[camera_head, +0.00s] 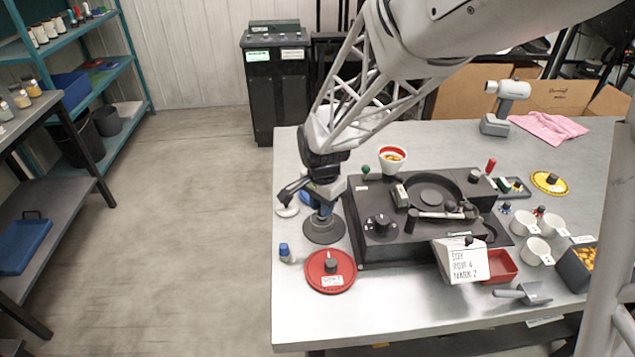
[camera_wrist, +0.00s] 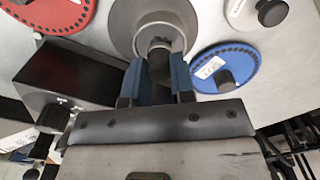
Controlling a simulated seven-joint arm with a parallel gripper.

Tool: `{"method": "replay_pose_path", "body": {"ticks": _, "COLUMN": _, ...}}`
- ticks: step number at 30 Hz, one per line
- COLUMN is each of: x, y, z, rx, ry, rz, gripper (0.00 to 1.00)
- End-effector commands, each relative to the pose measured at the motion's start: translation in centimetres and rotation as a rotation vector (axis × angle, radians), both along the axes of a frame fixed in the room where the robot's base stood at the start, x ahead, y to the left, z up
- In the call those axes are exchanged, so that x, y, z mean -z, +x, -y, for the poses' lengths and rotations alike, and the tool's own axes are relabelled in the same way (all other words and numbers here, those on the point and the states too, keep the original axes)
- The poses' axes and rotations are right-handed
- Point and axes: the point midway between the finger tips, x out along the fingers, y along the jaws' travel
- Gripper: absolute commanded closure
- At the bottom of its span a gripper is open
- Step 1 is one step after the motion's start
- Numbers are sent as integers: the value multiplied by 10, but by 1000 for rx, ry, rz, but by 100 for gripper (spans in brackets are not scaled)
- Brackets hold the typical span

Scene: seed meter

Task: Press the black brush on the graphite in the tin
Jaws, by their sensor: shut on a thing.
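My gripper (camera_wrist: 160,85) has its two blue fingers shut on a dark upright piece, the black brush (camera_wrist: 159,68), of which the rounded top shows in the wrist view. In the head view my gripper (camera_head: 322,200) points down over a dark grey round base, which I take as the tin (camera_head: 323,238), beside the black machine. In the wrist view the tin (camera_wrist: 122,22) shows as a grey round rim with a smaller ring inside, around the brush's lower part. The brush's tip and the graphite are hidden, so I cannot tell whether they touch.
The black seed meter (camera_head: 385,250) stands close to the right of the tin in the head view. A red disc (camera_head: 330,284) lies in front. A blue disc (camera_wrist: 225,72) and a pale disc (camera_wrist: 245,14) lie close by. A small blue-topped bottle (camera_head: 285,253) stands left.

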Motion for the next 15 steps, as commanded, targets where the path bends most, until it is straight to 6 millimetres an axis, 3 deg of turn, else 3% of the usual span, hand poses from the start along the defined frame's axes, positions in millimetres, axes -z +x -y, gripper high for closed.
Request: {"method": "replay_pose_path", "body": {"ticks": 15, "x": -21, "y": 0, "z": 0, "rx": 0, "ry": 0, "rz": 0, "gripper": 100}}
